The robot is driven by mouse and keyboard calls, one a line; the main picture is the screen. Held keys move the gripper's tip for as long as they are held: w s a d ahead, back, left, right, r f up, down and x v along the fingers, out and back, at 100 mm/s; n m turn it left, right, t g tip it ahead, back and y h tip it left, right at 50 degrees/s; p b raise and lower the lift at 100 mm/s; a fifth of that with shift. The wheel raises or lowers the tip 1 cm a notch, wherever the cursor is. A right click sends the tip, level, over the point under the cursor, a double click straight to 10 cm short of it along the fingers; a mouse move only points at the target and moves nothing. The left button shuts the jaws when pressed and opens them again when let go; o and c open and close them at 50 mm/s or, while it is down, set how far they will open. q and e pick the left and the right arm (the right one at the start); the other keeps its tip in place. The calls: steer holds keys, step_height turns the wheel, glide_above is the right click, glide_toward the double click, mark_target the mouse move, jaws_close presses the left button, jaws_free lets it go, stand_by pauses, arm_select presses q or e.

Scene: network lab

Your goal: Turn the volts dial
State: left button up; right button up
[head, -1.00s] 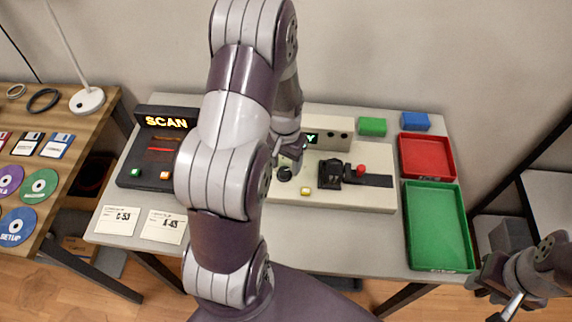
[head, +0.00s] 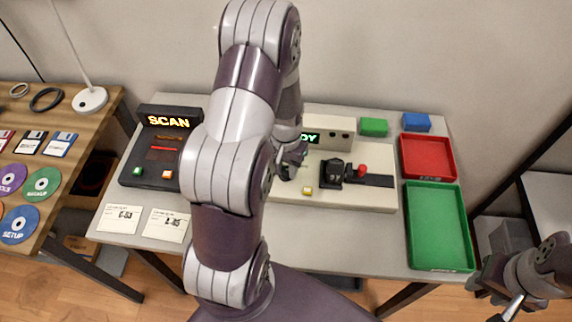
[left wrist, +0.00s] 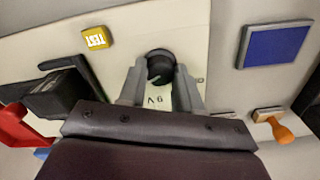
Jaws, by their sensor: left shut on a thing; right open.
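The volts dial (left wrist: 159,64) is a round black knob on the cream tester panel (left wrist: 200,25). In the left wrist view it sits between the fingertips of my left gripper (left wrist: 160,74), which is shut on it. A marking that looks like 9V shows on the panel beside the dial. In the head view my left gripper (head: 291,162) is over the dial, and my arm hides part of the tester. My right gripper (head: 497,287) is open and empty at the lower right, away from the table.
A yellow TEST button (left wrist: 97,38) is close to the dial. A black fixture with a red knob (head: 362,170) stands to its right. A red tray (head: 426,177) and a green tray (head: 438,268) lie on the right. A SCAN unit (head: 147,172) stands left.

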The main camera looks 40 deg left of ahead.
mark_target(286, 169)
arm_select(q)
steer(key=n+p, duration=0.1)
steer(key=n, duration=0.2)
steer(key=shift+r+n+p, duration=0.1)
steer(key=shift+n+p, duration=0.2)
steer(key=shift+p, duration=0.05)
steer(key=shift+n+p, duration=0.75)
steer(key=shift+n, duration=1.55)
steer(key=o, duration=1)
steer(key=shift+o, duration=0.2)
step_height(286, 169, up, 12)
steer(key=shift+r, duration=0.25)
